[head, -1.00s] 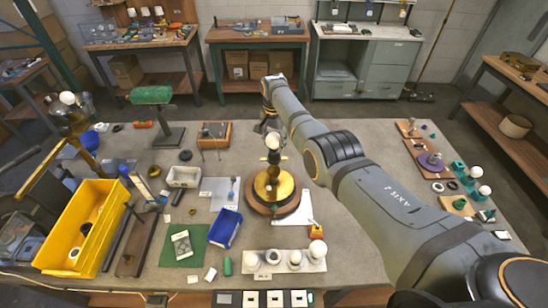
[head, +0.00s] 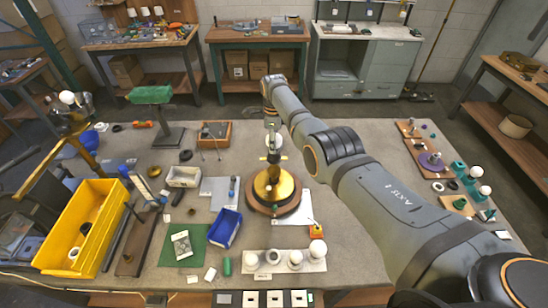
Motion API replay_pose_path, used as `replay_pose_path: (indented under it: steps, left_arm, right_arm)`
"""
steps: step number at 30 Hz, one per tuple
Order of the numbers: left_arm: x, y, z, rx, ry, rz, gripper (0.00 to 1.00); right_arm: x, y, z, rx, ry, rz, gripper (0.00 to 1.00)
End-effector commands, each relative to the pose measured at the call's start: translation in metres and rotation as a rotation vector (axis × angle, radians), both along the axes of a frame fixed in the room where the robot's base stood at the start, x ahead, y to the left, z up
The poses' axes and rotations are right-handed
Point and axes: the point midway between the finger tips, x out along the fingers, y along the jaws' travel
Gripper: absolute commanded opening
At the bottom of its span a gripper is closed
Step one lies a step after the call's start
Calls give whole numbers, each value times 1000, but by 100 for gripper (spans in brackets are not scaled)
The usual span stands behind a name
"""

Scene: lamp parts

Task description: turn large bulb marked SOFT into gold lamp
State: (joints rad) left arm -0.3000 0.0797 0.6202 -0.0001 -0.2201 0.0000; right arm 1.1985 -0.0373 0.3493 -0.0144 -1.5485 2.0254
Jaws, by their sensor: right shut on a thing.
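The gold lamp (head: 272,187) stands upright on a round wooden base in the middle of the table. A white bulb (head: 274,143) is at the top of the lamp. My right gripper (head: 271,137) comes down from above and is shut on this bulb, with its fingers partly covering it. I cannot tell how deep the bulb sits in the socket, and no SOFT marking is legible.
Several bulbs stand in a pale rack (head: 285,268) at the table's front. A blue bin (head: 226,229) and a yellow bin (head: 80,228) lie to the left. More bulbs and wooden boards (head: 458,206) are at the right. My right arm spans the table's right half.

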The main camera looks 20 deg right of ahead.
Motion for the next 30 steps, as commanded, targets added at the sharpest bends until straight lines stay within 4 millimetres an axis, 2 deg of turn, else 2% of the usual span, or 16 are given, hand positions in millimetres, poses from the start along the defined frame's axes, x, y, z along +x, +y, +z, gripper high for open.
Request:
replay_pose_path:
  steps: [3,11,18,21,30]
  left_arm:
    - [0,0,-1,0,0,0,63]
    - [0,0,-1,0,0,0,63]
    - [0,0,-3,0,0,0,63]
    - [0,0,-3,0,0,0,63]
    - [0,0,-3,0,0,0,63]
  right_arm:
    - [-2,0,-3,0,5,-61,27]
    - [-2,0,-3,0,5,-80,27]
    - [-1,0,-4,-1,5,-501,27]
    - [-1,0,-4,-1,5,-622,27]
    - [-1,0,-4,-1,5,-662,27]
